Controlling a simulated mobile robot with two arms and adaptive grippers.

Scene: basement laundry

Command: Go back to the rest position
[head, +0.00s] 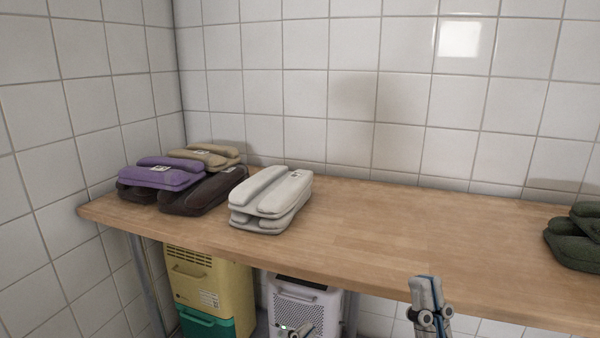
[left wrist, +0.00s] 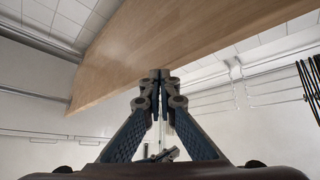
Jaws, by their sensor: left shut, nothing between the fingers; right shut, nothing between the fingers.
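My left gripper (head: 300,331) shows only as a small part at the bottom edge of the head view, below the table's front edge. In the left wrist view its fingers (left wrist: 160,74) meet at the tips, shut and empty, with the underside of the tabletop beyond them. My right gripper (head: 426,282) points upward at the table's front edge in the head view. It is shut with nothing in it.
The wooden table (head: 390,225) holds folded white cloths (head: 270,200), purple cloths (head: 160,174), dark brown cloths (head: 203,192), beige cloths (head: 205,155) and dark green cloths (head: 575,240). A yellow box (head: 210,285) and a white box (head: 305,300) stand below. The table's middle is clear.

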